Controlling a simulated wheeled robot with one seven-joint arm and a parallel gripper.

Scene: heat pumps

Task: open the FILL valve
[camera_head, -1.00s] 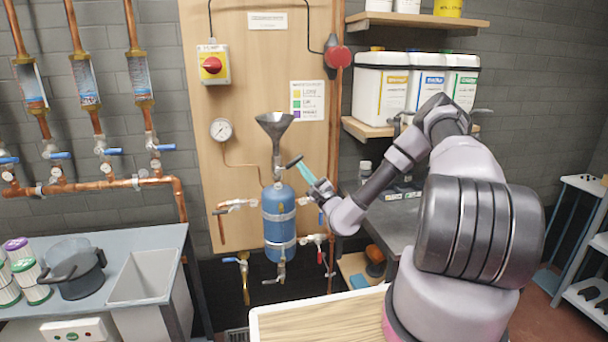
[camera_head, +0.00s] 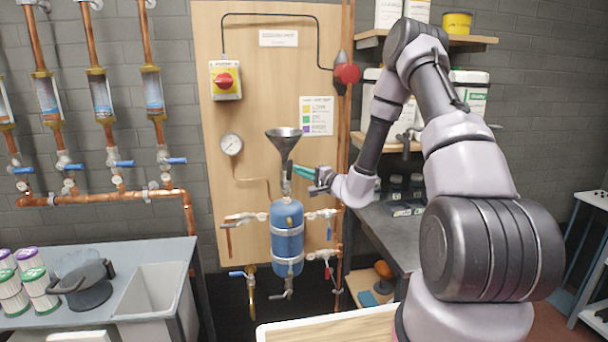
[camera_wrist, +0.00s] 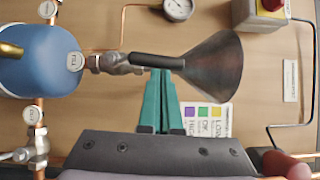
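The FILL valve (camera_wrist: 116,63) sits on the pipe between the blue tank (camera_head: 287,240) and the metal funnel (camera_head: 283,137). A round FILL tag (camera_wrist: 74,61) shows beside it in the wrist view. Its black lever (camera_wrist: 157,61) lies roughly in line with the pipe, pointing toward the funnel; it looks near upright in the head view (camera_head: 289,170). My gripper (camera_wrist: 161,75) has teal fingers close together, with no clear gap. Their tips are at the lever, seemingly touching its side. The lever covers the very tips. In the head view my gripper (camera_head: 297,171) reaches in from the right.
The pressure gauge (camera_head: 231,144) and red-yellow switch (camera_head: 225,80) are on the wooden board left of the funnel. Other valves with tags surround the tank. A grey bench (camera_head: 376,232) stands to the right below my arm. A sink (camera_head: 150,290) is at lower left.

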